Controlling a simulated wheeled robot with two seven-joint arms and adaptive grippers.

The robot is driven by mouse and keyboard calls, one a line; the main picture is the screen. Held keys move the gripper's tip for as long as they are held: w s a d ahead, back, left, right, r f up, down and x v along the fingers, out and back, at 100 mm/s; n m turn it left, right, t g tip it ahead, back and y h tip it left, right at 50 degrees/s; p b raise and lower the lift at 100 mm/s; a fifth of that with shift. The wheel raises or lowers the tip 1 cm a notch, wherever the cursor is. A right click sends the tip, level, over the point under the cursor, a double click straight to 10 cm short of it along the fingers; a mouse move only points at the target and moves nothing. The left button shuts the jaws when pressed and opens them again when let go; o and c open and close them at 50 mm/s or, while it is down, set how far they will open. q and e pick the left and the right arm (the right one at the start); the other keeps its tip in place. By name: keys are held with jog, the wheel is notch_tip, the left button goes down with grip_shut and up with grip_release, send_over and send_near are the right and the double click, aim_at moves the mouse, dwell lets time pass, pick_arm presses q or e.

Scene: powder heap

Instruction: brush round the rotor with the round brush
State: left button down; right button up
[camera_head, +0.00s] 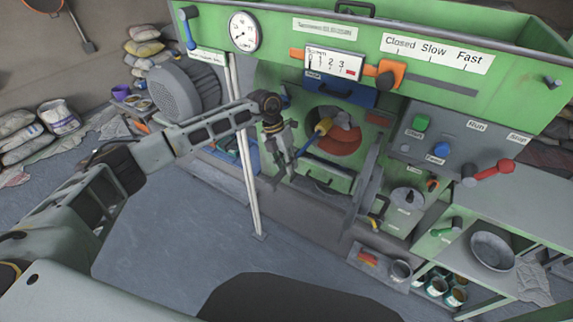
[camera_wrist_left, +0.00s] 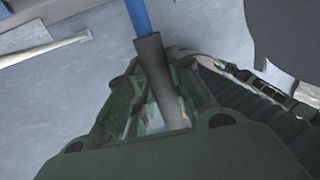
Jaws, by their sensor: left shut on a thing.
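My left gripper (camera_head: 286,158) points down in front of the green machine, left of its round opening. In the left wrist view it is shut on a rod-like tool (camera_wrist_left: 150,58) with a blue shaft and a dark grey sleeve. My right gripper is not in view.
A white post (camera_head: 246,165) stands left of the gripper. A grey motor (camera_head: 187,90) is behind my left arm. A control panel with a red lever (camera_head: 492,170) and a side bench with a grey bowl (camera_head: 492,250) are at right. The floor in front is mostly clear.

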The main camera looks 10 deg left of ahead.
pick_arm(q)
jog(key=shift+d+f, duration=0.1)
jog(key=shift+s+d+f+b, duration=0.15)
jog(key=shift+d+f+b, duration=0.2)
jog(key=shift+d+f, duration=0.2)
jog(key=shift+s+d+f+b, duration=0.15)
jog(key=shift+d+f+b, duration=0.15)
jog(key=shift+d+f, duration=0.2)
jog(key=shift+s+d, duration=0.1)
jog(key=shift+d, duration=0.05)
jog(key=d, duration=0.1)
jog(key=d+f, duration=0.1)
jog(key=shift+s+d, duration=0.35)
jog(key=shift+s, duration=0.05)
dwell(0.3)
jog(key=shift+d+r, duration=0.1)
jog(key=shift+d, duration=0.05)
dwell(0.3)
jog(key=shift+s+d+r, duration=0.15)
jog(key=shift+d, duration=0.35)
jog(key=shift+s+d+r, duration=0.15)
jog(key=shift+s+d, duration=0.05)
jog(key=shift+d, duration=0.35)
jog(key=shift+s+d+r, duration=0.15)
jog(key=shift+d, duration=0.35)
